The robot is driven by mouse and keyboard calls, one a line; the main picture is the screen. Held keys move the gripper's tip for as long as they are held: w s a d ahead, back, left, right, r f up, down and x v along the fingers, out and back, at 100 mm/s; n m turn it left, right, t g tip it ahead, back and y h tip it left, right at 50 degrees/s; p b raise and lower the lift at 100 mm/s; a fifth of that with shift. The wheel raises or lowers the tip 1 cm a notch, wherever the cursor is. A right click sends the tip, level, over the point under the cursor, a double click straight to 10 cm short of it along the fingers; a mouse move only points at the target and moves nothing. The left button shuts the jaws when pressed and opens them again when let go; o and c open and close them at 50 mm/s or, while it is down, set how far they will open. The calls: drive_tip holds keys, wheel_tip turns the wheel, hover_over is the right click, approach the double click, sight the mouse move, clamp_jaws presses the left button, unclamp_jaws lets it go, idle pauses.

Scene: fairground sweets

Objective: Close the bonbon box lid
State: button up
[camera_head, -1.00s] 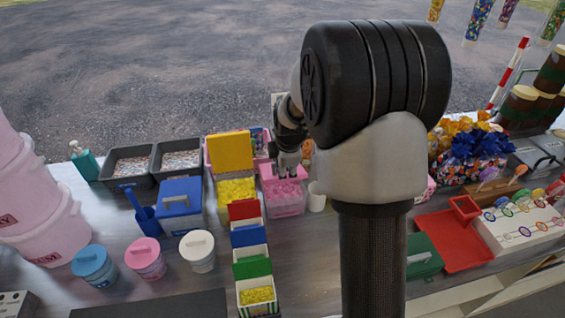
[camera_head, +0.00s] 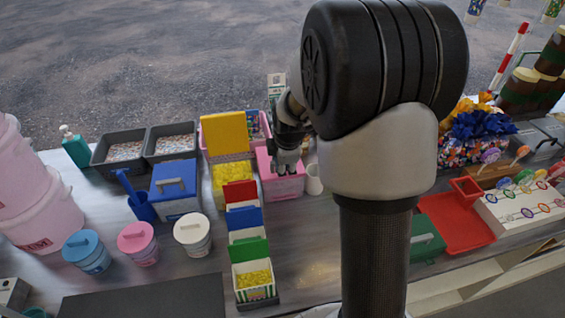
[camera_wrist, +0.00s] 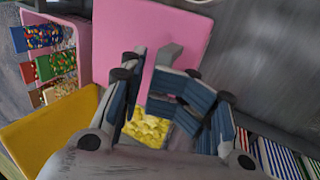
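The pink bonbon box (camera_head: 284,189) stands near the back of the counter, just right of the yellow box. Its pink lid (camera_wrist: 138,35) fills the upper middle of the wrist view and appears to lie flat over the box; its far edges are partly hidden. A grey handle (camera_wrist: 168,55) stands up from the lid. My gripper (camera_head: 287,163) is right over the lid. In the wrist view my gripper (camera_wrist: 163,72) has its fingers apart, with the handle between or just beyond their tips. I cannot tell whether they touch it.
The yellow box's lid (camera_head: 225,134) stands upright close on the left. Small boxes with red, blue and green lids (camera_head: 249,249) run forward from there. A white cup (camera_head: 313,180) stands close on the right. A blue-lidded box (camera_head: 174,180) is further left.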

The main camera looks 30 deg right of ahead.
drive_tip(key=shift+f, duration=0.1)
wheel_tip(320, 180, up, 13)
drive_tip(key=p, duration=0.9)
drive_tip(key=s+a+r+m, duration=0.5)
drive_tip(key=s+a+r, duration=0.1)
drive_tip(key=s, duration=0.3)
drive_tip(key=s+a+r+m, duration=0.4)
drive_tip(key=s+a+r, duration=0.15)
drive_tip(key=s, duration=0.35)
drive_tip(key=s+a+m+y, duration=0.1)
drive_tip(key=s+a+m, duration=0.2)
drive_tip(key=s, duration=0.7)
drive_tip(key=f+m, duration=0.1)
drive_tip(key=m, duration=0.1)
drive_tip(key=shift+a+m, duration=0.15)
drive_tip(key=shift+m, duration=0.25)
